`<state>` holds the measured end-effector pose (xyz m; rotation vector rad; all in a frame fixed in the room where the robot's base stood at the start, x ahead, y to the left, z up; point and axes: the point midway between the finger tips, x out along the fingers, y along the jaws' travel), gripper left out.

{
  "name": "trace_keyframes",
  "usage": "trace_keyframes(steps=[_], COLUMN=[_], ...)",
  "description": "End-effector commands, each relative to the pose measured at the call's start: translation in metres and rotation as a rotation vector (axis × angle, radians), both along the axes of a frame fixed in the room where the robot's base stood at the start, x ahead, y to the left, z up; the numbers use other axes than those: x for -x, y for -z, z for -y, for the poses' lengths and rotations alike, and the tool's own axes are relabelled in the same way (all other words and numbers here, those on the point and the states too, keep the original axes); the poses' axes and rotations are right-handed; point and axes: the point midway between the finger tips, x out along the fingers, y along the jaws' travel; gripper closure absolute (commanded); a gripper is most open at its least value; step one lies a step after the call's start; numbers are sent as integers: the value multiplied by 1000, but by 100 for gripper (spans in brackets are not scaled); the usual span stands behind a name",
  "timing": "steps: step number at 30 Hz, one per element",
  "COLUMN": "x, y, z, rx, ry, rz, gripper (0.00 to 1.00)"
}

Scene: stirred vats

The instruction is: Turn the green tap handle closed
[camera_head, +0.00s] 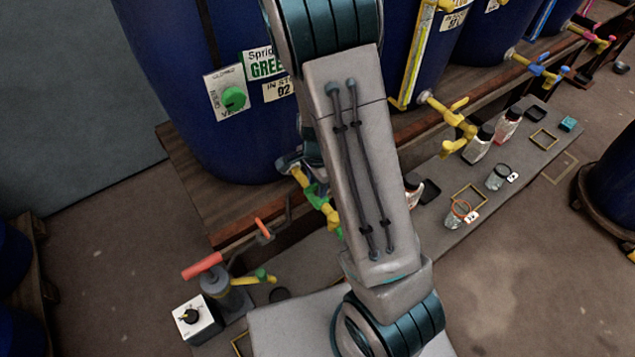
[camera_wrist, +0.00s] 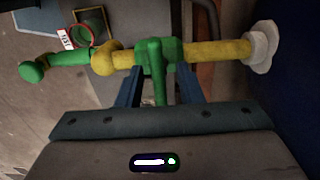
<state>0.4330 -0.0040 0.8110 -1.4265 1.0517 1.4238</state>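The green tap handle (camera_wrist: 158,88) shows in the wrist view as a lever on a green collar around a yellow tap pipe (camera_wrist: 222,51). The lever points down the picture, toward my gripper's palm. My gripper (camera_wrist: 159,80) is open, with its two blue fingers apart and one on each side of the lever. I cannot tell whether either finger touches it. The spout end is green (camera_wrist: 70,58), on the left. In the head view the tap (camera_head: 316,195) is partly hidden by my arm, and the gripper is mostly hidden behind it.
The tap belongs to a blue vat (camera_head: 190,70) with a green label and a green dial (camera_head: 234,98). More vats with yellow (camera_head: 449,115) and blue taps stand to the right. Jars (camera_head: 478,145) stand on a low bench. A red-handled pump (camera_head: 215,275) stands at lower left.

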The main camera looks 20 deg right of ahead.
Motion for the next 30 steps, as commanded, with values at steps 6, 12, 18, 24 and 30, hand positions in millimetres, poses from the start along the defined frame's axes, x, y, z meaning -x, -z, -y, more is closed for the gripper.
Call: trace_keyframes(steps=[6, 12, 18, 24, 30], x=[0, 0, -1, -1, 0], y=[0, -10, -50, -96, -127], z=[0, 0, -1, -1, -1], rx=[0, 0, -1, -1, -2], ry=[0, -1, -3, -3, -2], rz=[-1, 1, 5, 5, 3], gripper=[65, 65, 65, 65, 65])
